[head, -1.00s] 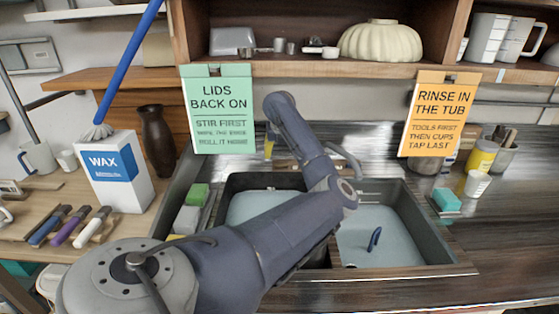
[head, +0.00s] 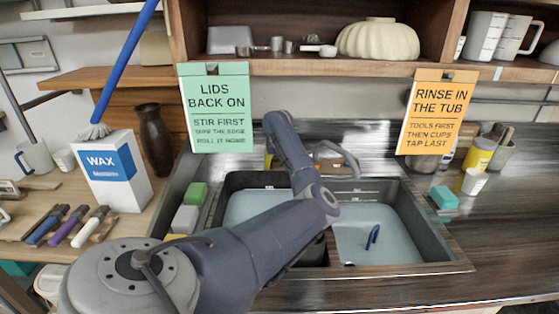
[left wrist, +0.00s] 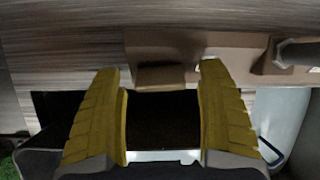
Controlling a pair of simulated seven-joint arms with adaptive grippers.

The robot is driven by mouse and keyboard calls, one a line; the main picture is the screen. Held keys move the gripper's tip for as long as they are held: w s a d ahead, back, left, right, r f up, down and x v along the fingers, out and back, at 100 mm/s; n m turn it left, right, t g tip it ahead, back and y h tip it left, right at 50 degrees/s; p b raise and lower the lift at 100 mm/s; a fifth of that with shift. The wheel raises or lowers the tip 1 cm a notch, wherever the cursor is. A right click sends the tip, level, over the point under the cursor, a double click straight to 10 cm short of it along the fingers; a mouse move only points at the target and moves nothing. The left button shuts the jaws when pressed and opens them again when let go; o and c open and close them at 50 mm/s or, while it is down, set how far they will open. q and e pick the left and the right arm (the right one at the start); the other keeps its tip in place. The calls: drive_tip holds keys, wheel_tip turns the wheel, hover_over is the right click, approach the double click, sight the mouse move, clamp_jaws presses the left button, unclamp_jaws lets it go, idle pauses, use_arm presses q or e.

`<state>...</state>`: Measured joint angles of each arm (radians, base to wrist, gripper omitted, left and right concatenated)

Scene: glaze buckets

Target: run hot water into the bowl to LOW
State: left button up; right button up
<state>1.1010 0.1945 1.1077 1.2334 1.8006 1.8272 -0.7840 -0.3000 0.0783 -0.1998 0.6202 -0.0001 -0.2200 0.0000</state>
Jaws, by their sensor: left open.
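The sink has two basins, left (head: 243,205) and right (head: 385,240), each with pale bluish water or floor showing; I cannot tell which basin is the bowl or how high any water stands. The grey tap spout (head: 347,158) curves out behind the sink, partly behind my left arm. My left gripper (left wrist: 158,70) has its yellow fingers apart, with a brown lever-like block (left wrist: 163,76) between and just beyond the tips; contact cannot be told. In the head view only a bit of its yellow (head: 268,161) shows behind my arm. My right gripper is not in view.
A blue hooked handle (head: 373,236) stands in the right basin. Sponges (head: 190,205) line the left edge. A green sign (head: 216,108) and an orange sign (head: 437,112) hang above.

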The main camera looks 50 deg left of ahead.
use_arm(q)
drive_tip(key=shift+c, duration=0.2)
drive_tip(key=c, duration=1.2)
drive_tip(key=shift+r, duration=0.1)
drive_tip(key=shift+c, duration=0.3)
drive_tip(key=shift+a+r, duration=0.1)
drive_tip(key=shift+c, duration=0.4)
